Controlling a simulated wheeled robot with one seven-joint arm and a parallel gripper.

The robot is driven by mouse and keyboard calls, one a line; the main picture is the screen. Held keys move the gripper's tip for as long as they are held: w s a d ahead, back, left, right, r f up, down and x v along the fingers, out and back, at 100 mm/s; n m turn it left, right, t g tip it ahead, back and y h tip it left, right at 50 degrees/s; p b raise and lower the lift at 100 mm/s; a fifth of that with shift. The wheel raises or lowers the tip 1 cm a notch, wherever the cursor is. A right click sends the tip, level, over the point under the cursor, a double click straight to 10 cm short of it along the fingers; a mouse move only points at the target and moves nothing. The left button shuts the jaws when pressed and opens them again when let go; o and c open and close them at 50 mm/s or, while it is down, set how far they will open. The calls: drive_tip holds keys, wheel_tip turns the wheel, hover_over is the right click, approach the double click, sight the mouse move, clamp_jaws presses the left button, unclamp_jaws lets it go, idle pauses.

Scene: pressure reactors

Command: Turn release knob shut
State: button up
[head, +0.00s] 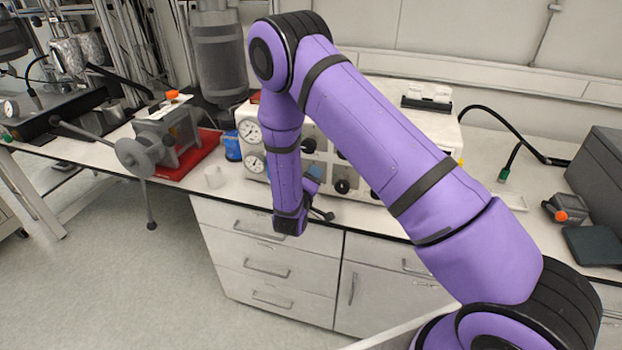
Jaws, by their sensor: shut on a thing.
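The white control box (440,140) stands on the bench, its front panel facing me with round gauges (250,131) and several black knobs (342,186). My gripper (314,196) is low at the panel's front, at the end of my purple arm, and is mostly hidden behind my wrist. It is shut on a knob at the lower panel, taken to be the release knob. My wrist and forearm hide that knob and the fingertips, so its turn angle cannot be seen. A short dark lever-like piece shows just right of my wrist.
A grey device with a round handle (133,156) is farther left. Drawers (265,262) lie below the bench edge. Bench space right of the box is partly clear.

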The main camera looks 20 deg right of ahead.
drive_tip(key=shift+s+f, duration=0.1)
idle(0.3)
drive_tip(key=o, duration=0.9)
drive_tip(key=v, duration=1)
drive_tip(key=shift+s+a, duration=0.2)
drive_tip(key=shift+s, duration=0.1)
